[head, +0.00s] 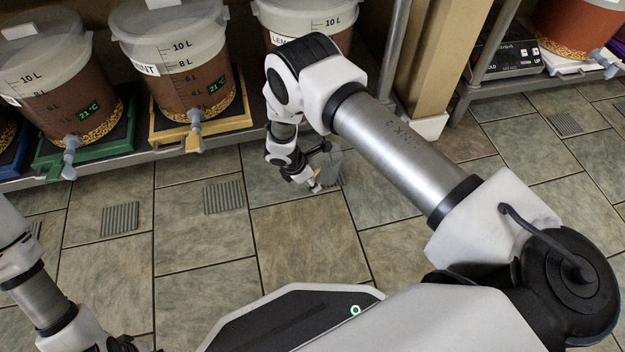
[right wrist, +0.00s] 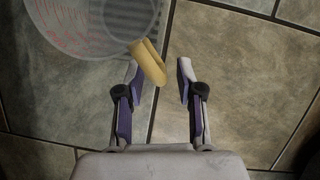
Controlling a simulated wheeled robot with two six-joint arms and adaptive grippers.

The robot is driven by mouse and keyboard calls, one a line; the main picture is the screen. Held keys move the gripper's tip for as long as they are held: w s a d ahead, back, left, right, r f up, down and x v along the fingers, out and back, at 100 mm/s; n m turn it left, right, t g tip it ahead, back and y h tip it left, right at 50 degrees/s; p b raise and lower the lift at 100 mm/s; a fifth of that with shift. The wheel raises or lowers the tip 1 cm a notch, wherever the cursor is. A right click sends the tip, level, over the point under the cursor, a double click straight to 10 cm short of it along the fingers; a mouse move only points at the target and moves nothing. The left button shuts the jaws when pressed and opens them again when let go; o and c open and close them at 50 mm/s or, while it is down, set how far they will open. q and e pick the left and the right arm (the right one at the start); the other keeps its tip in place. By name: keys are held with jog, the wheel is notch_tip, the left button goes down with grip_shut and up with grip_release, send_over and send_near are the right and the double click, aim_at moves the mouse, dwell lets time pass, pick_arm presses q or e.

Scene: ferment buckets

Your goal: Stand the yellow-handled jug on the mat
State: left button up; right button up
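The clear jug with red markings (right wrist: 75,22) is at the top left of the right wrist view, and its yellow handle (right wrist: 148,62) points at my fingers. A grey ridged mat (right wrist: 128,18) shows through and beside the jug; the jug overlaps it in this view. My right gripper (right wrist: 158,72) is open, its fingertips apart on either side of the handle's end, with a gap on the right. In the head view my right gripper (head: 316,187) is low by the floor, beside the jug, which is mostly hidden. My left gripper's fingers are out of view.
Other grey ridged patches (head: 224,196) (head: 120,218) lie on the tiled floor to the left. Several ferment buckets (head: 180,65) stand on a low metal shelf (head: 150,155) behind. A post (head: 435,60) stands right of my arm. Open tile (head: 300,235) lies in front.

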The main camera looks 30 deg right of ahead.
jog(key=p+v, duration=0.6)
jog(key=v, duration=0.5)
jog(key=s+f+m+g+y, duration=0.15)
jog(key=s+m, duration=0.35)
jog(key=s, duration=0.5)
jog(key=s+f+m+y, duration=0.1)
jog(key=s+m+y, duration=0.3)
jog(key=s, duration=0.5)
jog(key=s+d+r+m+t, duration=0.1)
jog(key=s+r+m, duration=0.1)
jog(key=s+m, duration=0.2)
jog(key=s+d+r+m+h, duration=0.1)
jog(key=s+d+r+m, duration=0.1)
jog(key=s+m, duration=0.3)
jog(key=shift+s+d+r+t, duration=0.2)
jog(key=shift+s+r+t, duration=0.15)
jog(key=shift+r, duration=0.2)
